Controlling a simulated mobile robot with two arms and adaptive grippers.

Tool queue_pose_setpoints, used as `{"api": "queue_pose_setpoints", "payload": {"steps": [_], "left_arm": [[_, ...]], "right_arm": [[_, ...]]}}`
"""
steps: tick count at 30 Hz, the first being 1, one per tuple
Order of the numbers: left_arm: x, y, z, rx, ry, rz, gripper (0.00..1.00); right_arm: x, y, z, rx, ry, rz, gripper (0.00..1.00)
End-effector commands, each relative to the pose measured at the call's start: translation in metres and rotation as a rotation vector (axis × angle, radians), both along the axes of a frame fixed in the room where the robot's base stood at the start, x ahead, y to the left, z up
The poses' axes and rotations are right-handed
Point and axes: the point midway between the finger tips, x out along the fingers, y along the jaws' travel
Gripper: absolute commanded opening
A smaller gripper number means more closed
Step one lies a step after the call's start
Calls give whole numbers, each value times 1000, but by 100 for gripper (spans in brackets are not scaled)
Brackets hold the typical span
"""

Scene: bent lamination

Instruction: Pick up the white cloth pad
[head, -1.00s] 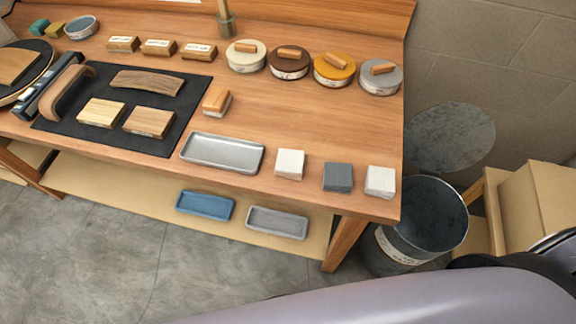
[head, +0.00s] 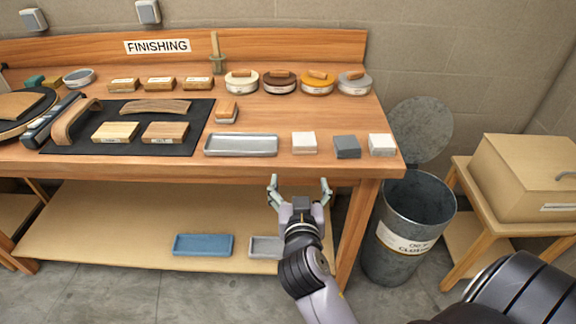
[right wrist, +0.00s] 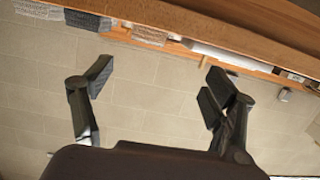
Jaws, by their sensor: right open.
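Two pale square pads lie near the bench's front edge in the head view: an off-white one (head: 303,142) beside the metal tray and a white one (head: 381,145) at the right corner. A dark grey pad (head: 346,147) sits between them. I cannot tell which pale pad is the cloth one. My right gripper (head: 299,186) is open and empty, in front of the bench edge and below the left pale pad. In the right wrist view, its spread fingers (right wrist: 158,78) have nothing between them, and the pads show upside down beyond the edge. My left gripper is not in view.
The bench front edge (head: 200,170) lies between my right gripper and the pads. The metal tray (head: 241,145) is left of the pads; several lidded tins (head: 280,82) stand behind. A bin (head: 405,225) stands right of the bench. A lower shelf holds a blue tray (head: 203,245).

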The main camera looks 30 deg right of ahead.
Motion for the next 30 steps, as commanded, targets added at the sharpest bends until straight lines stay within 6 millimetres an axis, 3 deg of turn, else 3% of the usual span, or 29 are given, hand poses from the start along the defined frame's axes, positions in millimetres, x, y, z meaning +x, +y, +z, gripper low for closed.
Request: {"api": "queue_pose_setpoints", "payload": {"steps": [3, 6, 18, 30], "left_arm": [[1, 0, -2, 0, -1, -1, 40], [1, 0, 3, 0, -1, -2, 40], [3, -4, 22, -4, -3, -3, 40], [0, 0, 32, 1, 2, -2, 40]], "right_arm": [[-4, -9, 15, 5, -39, -31, 81], [5, -16, 18, 3, -44, -34, 81], [76, -60, 6, 2, -41, -32, 81], [106, -82, 0, 3, -40, -32, 81]]}}
